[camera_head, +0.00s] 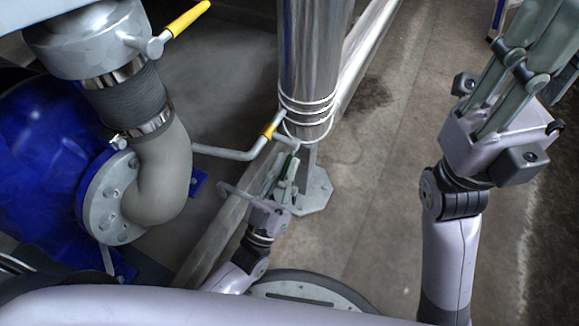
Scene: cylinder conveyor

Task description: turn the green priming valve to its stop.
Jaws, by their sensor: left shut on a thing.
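The green priming valve (287,164) sits low beside the foot of the shiny steel column, on a thin grey pipe. Only a small dark green part of it shows between my fingers. My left gripper (286,172) reaches up to it from below and is shut on it. The fingers hide most of the valve, so its turn angle cannot be read. My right gripper (530,35) is raised at the upper right, far from the valve. Its fingertips are cut off by the top edge, so its opening cannot be told.
The steel column (313,60) stands just behind the valve on a bolted foot plate (315,190). A thin grey pipe (225,152) with a yellow band runs left to a grey elbow (160,180) and blue pump body (45,150). A yellow lever (187,18) is upper left. Floor right of the column is clear.

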